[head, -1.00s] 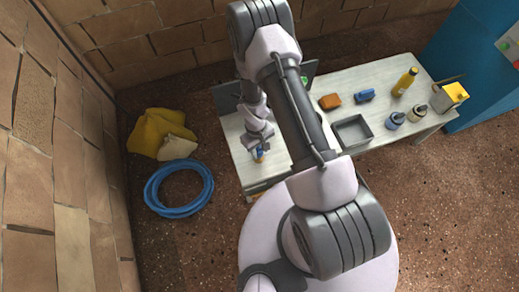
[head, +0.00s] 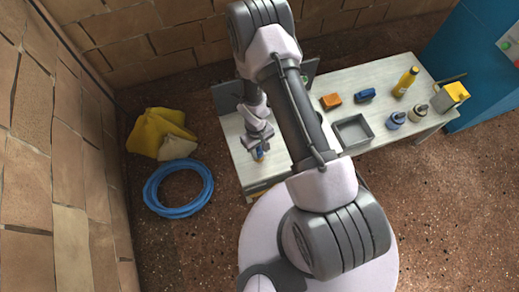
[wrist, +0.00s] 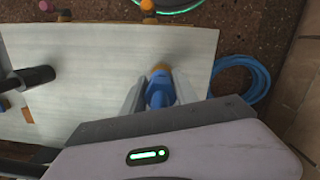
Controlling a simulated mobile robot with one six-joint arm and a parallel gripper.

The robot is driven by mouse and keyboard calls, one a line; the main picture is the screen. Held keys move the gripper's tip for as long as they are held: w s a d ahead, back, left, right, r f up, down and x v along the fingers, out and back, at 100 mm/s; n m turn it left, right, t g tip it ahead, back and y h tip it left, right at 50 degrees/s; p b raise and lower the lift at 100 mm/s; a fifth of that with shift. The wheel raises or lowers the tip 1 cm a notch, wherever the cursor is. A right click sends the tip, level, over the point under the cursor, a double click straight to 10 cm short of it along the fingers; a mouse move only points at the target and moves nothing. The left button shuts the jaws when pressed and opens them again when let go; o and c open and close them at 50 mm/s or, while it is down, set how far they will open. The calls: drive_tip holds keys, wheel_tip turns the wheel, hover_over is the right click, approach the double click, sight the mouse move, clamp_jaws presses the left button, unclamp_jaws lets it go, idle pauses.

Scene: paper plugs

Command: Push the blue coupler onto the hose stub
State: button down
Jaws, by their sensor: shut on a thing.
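The blue coupler (wrist: 157,93) is between the two grey fingers of my gripper (wrist: 158,88) in the wrist view. My gripper is shut on it. An orange-yellow round piece (wrist: 161,69) shows at the coupler's far end; I cannot tell whether it is part of the coupler or a separate piece. In the head view, my gripper (head: 258,147) is low over the left end of the table, with a small blue bit of the coupler (head: 260,155) below it. I cannot make out the hose stub for certain in either view.
The pale table (head: 327,92) bears a grey tray (head: 352,131), an orange block (head: 331,100), a blue object (head: 365,95) and several bottles on the right. A blue hose coil (head: 150,190) and yellow cloth (head: 155,132) lie on the floor at the left.

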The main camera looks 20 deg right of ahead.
sight(259, 154)
drive_tip(key=shift+f+b, duration=1.6)
drive_tip(key=shift+f, duration=0.3)
drive_tip(key=c, duration=0.9)
unclamp_jaws()
drive_tip(key=shift+r, duration=0.15)
drive_tip(key=shift+r+p, duration=2.15)
drive_tip(key=shift+r, duration=0.6)
drive_tip(key=shift+f, duration=0.1)
